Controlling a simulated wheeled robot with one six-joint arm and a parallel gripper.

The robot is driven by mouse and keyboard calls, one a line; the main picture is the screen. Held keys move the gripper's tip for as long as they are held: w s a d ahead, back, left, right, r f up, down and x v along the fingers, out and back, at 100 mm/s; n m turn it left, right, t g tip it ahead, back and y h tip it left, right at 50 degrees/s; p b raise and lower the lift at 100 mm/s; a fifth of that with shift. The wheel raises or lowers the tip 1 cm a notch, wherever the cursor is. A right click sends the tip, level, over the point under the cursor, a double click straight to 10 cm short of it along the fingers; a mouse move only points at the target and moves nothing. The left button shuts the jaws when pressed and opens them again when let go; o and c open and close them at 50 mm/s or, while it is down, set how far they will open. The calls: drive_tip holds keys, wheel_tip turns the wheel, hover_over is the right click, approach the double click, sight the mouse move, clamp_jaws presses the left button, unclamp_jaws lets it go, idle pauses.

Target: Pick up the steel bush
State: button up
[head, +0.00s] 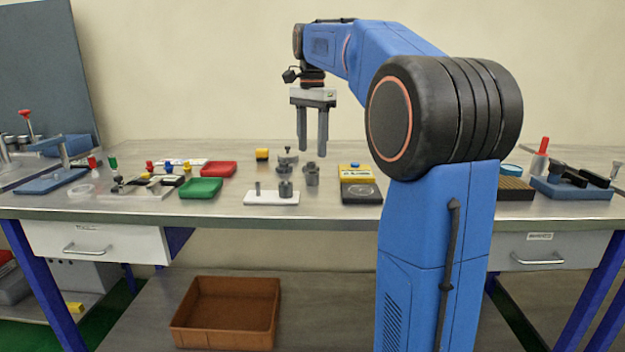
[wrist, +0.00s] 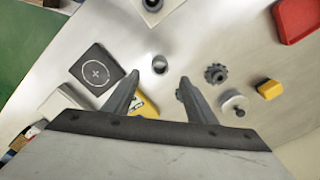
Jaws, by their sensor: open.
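The steel bush (wrist: 160,64) looks like a small grey ring with a dark bore in the wrist view, standing upright on the steel bench. In the head view I take it to be the grey cylinder (head: 311,178) right of the white plate, close in front of another grey part. My gripper (head: 312,153) is open and empty, pointing down above the bench near the bush. In the wrist view the bush shows just beyond the gap between the fingertips (wrist: 160,79). Nothing is between the fingers.
A gear (wrist: 216,73), a silver knobbed disc (wrist: 235,105) and a yellow block (wrist: 268,90) lie nearby. The white plate (head: 262,198) carries a pin and a grey cylinder. A black square pad (wrist: 90,78) and red tray (head: 218,169) flank the area.

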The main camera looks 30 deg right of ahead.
sight(312, 178)
drive_tip(key=shift+f, duration=3.85)
drive_tip(key=c, duration=1.2)
